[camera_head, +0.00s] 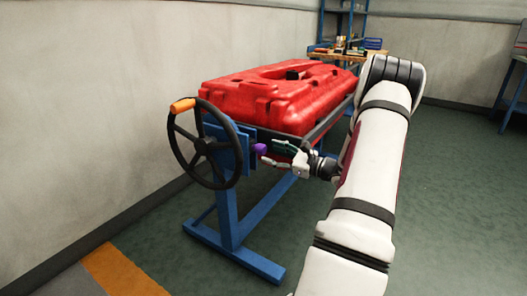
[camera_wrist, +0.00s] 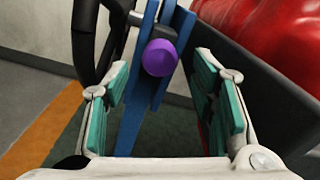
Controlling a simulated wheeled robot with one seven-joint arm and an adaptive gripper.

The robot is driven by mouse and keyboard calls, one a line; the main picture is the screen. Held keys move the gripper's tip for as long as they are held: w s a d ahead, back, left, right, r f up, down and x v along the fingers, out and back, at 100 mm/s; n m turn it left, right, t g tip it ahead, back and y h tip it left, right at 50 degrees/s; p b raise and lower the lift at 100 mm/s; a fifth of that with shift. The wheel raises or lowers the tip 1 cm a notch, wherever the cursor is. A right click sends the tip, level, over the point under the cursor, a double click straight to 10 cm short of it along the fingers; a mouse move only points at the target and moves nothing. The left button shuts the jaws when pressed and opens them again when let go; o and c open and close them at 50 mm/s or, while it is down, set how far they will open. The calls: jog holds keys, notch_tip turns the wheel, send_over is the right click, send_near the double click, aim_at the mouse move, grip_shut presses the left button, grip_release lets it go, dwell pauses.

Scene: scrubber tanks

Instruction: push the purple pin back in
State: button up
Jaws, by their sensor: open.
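The purple pin (camera_wrist: 160,57) is a round knob on the blue stand (camera_wrist: 141,100), beside the steering wheel. In the wrist view it sits beyond my open fingers, a little above the middle, between their lines. In the head view the purple pin (camera_head: 260,149) shows just left of my gripper (camera_head: 275,159). My gripper, with green pads, also shows in the wrist view (camera_wrist: 165,85) and is open and empty. The fingertips are close to the pin; I cannot tell whether they touch it. How far the pin sticks out is unclear.
A black handwheel (camera_head: 205,145) with an orange grip (camera_head: 182,105) is left of the pin. A red tank (camera_head: 285,95) rests on the frame behind. A workbench (camera_head: 350,52) stands at the back. Green floor (camera_head: 440,200) is open at right.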

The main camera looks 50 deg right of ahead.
jog(key=s, duration=0.6)
jog(key=shift+s+d, duration=0.15)
jog(key=shift+d, duration=0.1)
